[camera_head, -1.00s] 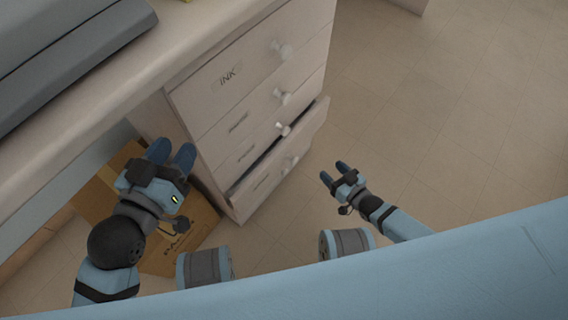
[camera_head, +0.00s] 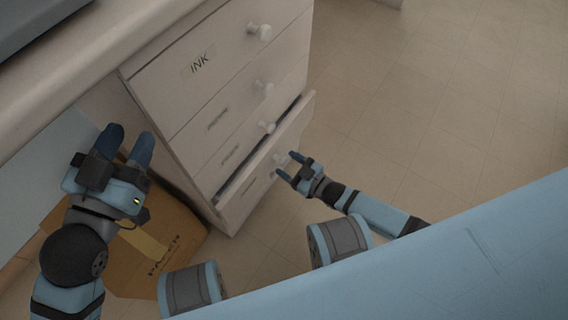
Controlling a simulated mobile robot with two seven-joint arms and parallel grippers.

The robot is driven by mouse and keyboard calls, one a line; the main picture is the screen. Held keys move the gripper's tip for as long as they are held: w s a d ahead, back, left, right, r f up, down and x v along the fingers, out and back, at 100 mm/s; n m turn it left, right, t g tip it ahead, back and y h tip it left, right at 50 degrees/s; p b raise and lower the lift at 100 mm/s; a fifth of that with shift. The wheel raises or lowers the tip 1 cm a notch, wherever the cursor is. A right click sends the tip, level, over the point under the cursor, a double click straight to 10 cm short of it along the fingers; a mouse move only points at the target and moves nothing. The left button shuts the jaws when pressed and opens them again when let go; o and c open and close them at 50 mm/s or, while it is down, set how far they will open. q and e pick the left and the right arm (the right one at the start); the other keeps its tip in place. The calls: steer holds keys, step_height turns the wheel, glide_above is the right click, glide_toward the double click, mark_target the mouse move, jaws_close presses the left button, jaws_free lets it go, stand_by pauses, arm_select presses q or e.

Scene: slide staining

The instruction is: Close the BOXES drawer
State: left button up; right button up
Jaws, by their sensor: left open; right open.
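A pale drawer cabinet (camera_head: 190,135) stands in the middle. Its top drawer (camera_head: 205,55) reads INK; the labels below are too small to read. The bottom drawer (camera_head: 241,202) stands partly out, with a dark gap above its front. Its knob (camera_head: 281,157) shows by the fingertips of my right gripper (camera_head: 286,166). That gripper is open in front of the drawer; I cannot tell whether it touches the knob. My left gripper (camera_head: 127,142) is open and empty, left of the cabinet and above a cardboard box.
The cardboard box (camera_head: 180,235) sits on the floor left of the cabinet. A countertop (camera_head: 60,110) runs above, with a grey object (camera_head: 30,22) on it. The tiled floor (camera_head: 430,110) to the right is clear.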

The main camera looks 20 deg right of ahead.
arm_select(q)
steer(key=shift+w+a+r+m+h, duration=0.1)
steer(key=shift+w+r+m+h, duration=0.05)
steer(key=shift+m+h, duration=0.15)
arm_select(e)
steer(key=shift+x, duration=0.95)
jaws_close()
arm_select(q)
steer(key=shift+r, duration=0.1)
